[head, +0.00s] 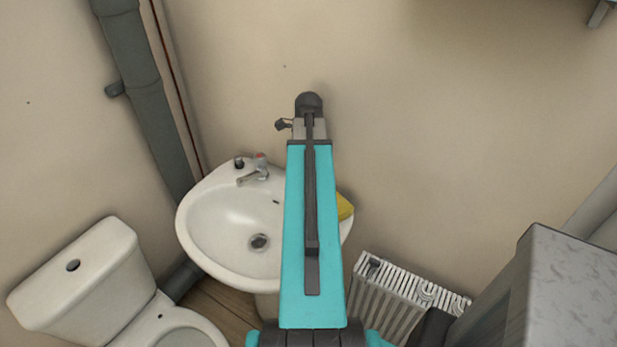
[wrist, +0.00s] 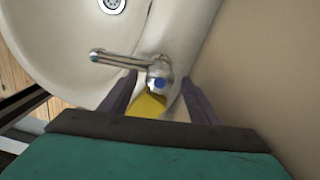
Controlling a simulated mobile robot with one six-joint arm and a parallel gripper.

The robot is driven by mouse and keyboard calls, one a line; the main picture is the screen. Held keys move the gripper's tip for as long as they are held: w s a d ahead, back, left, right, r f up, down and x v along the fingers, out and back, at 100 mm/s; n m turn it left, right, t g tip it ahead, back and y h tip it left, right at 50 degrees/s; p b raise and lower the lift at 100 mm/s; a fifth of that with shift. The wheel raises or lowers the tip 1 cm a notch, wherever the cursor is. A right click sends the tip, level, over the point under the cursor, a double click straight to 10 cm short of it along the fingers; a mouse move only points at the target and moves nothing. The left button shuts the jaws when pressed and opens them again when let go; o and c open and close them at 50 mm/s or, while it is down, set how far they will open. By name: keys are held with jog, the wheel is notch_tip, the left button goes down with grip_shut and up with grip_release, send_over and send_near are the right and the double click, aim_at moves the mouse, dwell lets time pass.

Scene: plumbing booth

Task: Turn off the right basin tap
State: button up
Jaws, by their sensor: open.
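The right basin tap (wrist: 158,84) has a chrome body, a blue-marked top and a spout pointing left over the bowl in the wrist view. My gripper (wrist: 158,78) is open, with one dark finger on each side of the tap head. I cannot tell whether either finger touches it. In the head view my arm hides the right tap. The white basin (head: 215,215) is on the wall there, its rim also in the wrist view (wrist: 185,25). The left tap (head: 260,163), with a red mark, stands at the back rim.
A yellow object (head: 345,207) sits at the basin's right edge, and yellow also shows just below the tap in the wrist view (wrist: 148,105). A toilet (head: 90,270) stands left, a radiator (head: 395,297) right, and a grey pipe (head: 145,90) runs up the wall.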

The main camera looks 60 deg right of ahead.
notch_tip(320, 180, up, 12)
jog(key=b, duration=0.2)
jog(key=shift+r, duration=0.25)
dwell(0.5)
dwell(0.5)
